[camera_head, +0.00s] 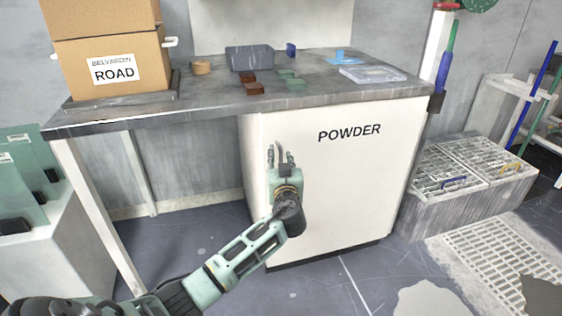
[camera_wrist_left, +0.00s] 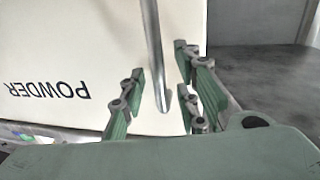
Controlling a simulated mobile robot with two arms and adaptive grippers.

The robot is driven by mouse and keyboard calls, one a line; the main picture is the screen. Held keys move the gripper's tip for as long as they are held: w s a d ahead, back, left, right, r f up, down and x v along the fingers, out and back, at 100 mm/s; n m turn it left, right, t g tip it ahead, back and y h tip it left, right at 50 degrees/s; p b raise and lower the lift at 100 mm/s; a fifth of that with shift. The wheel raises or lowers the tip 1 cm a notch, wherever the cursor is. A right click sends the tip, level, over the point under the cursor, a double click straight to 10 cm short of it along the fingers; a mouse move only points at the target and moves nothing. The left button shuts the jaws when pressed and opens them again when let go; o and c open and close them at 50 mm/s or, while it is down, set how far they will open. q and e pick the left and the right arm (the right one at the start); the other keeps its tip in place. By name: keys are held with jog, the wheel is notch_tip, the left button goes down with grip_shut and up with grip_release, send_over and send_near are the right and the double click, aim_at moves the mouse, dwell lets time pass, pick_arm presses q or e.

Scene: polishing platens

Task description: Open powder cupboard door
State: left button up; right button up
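The white powder cupboard (camera_head: 345,190) stands under the right part of the bench, with POWDER in black on its door. The door looks shut. Its upright metal bar handle (camera_head: 279,149) is near the door's left edge and shows large in the left wrist view (camera_wrist_left: 152,40). My left gripper (camera_head: 281,155) is in front of the door at the handle. Its fingers (camera_wrist_left: 161,66) are apart, with the bar's lower end between them. I cannot tell whether either finger touches the bar. My right gripper is not in view.
The bench top (camera_head: 200,100) overhangs the cupboard and holds cardboard boxes (camera_head: 110,70), a grey bin (camera_head: 250,58) and small blocks. Grated crates (camera_head: 465,180) stand right of the cupboard. The floor (camera_head: 330,285) in front of the door is clear apart from my arm.

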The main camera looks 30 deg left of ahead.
pick_arm(q)
grip_shut()
dwell(0.3)
dwell(0.4)
